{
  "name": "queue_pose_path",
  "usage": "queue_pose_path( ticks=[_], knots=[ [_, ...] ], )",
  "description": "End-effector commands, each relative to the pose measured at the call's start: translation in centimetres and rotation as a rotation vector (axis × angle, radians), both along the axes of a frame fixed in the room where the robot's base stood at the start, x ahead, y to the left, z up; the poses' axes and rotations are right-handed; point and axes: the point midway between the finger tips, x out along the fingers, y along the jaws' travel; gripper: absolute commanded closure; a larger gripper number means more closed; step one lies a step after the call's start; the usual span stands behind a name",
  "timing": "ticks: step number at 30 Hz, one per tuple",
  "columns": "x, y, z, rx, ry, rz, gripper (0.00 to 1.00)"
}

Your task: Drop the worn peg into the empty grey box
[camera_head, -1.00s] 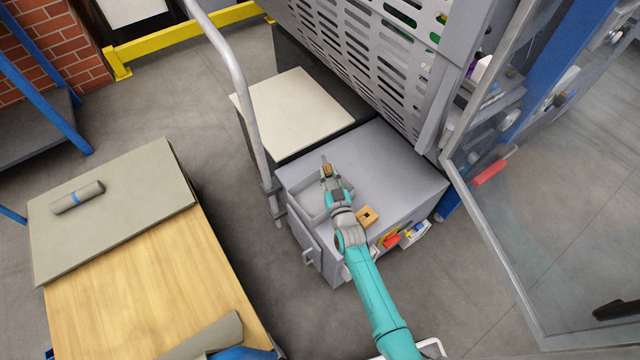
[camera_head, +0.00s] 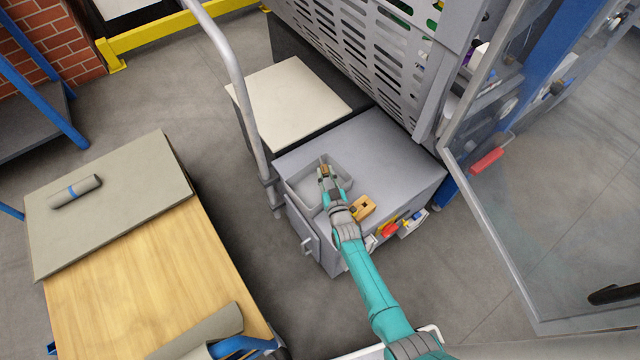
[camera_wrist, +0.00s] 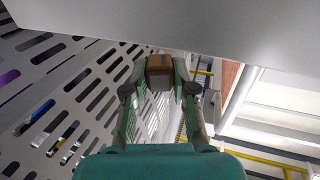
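The worn peg (camera_head: 324,170) is a short brown piece between my fingertips. My gripper (camera_head: 325,175) is shut on it; the wrist view also shows the peg (camera_wrist: 160,65) with a finger against each side. The empty grey box (camera_head: 297,186) is a shallow open tray on the grey cabinet top. The gripper and peg overlap the box's interior in the head view; their height above it is hard to tell. The visible part of the box floor is bare, and my gripper hides its right part.
A wooden block with a dark hole (camera_head: 362,207) sits on the cabinet top (camera_head: 385,165), right beside my wrist. Red and yellow items (camera_head: 388,228) sit at the cabinet's front. A curved grey rail (camera_head: 235,80) rises left of the box. A slotted metal panel (camera_head: 350,60) stands behind.

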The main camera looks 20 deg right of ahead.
Motion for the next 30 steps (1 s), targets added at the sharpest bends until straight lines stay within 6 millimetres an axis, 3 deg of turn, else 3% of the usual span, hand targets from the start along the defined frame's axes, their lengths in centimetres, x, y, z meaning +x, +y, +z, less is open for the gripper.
queue_pose_path(
  ticks=[1,3,4,16,20,30],
  knots=[
    [0.0,0.0,0.0,0.0,0.0,0.0,0.64],
    [0.0,0.0,0.0,0.0,0.0,0.0,0.47],
    [0.0,0.0,0.0,0.0,0.0,0.0,0.45],
    [-0.6,0.0,-0.1,0.0,0.002,0.0,0.45],
    [-2.1,0.1,-0.1,0.0,0.002,0.0,0.45],
    [-8.1,0.2,-0.1,0.0,0.002,0.0,0.45]
  ],
)
